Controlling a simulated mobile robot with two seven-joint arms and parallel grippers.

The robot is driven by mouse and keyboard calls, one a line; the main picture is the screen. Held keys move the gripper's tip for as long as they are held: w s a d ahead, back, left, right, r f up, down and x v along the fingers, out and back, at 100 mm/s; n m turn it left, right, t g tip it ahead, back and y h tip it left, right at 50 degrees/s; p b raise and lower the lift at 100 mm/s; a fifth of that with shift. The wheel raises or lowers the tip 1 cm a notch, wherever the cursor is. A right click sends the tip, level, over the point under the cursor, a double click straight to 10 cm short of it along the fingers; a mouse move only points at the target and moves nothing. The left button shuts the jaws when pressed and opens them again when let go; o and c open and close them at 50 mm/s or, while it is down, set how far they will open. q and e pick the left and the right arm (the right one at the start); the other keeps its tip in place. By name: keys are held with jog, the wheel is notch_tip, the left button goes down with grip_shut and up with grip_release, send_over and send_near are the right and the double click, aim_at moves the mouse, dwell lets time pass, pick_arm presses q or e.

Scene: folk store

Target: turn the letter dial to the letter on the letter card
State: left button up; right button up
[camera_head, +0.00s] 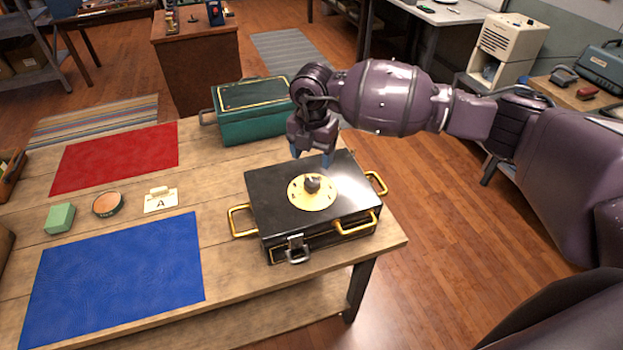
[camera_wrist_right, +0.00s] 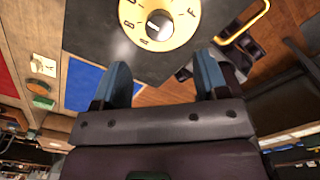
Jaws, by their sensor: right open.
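The letter dial (camera_head: 312,194) is a brass disc with a dark knob on the lid of a black case (camera_head: 265,205) with brass handles. In the right wrist view the dial (camera_wrist_right: 185,15) shows a ring of letters, an F among them; I cannot tell which letter is set. The letter card (camera_head: 160,201) stands on the table and reads A. My right gripper (camera_head: 312,158) is open and empty, above the far side of the case, apart from the knob. Its blue fingers also show in the right wrist view (camera_wrist_right: 164,80). My left gripper is not in view.
A teal box (camera_head: 245,130) stands behind the black case. A red mat (camera_head: 115,160), a blue mat (camera_head: 120,270), a green block (camera_head: 60,218) and a round tin (camera_head: 108,204) lie on the wooden table (camera_head: 225,215) to the left. The right front table edge is near the case.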

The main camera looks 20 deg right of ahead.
aim_at(312, 182)
notch_tip(312, 182, down, 9)
jog(key=shift+r+p, duration=0.15)
jog(key=shift+p, duration=0.4)
jog(key=c, duration=0.9)
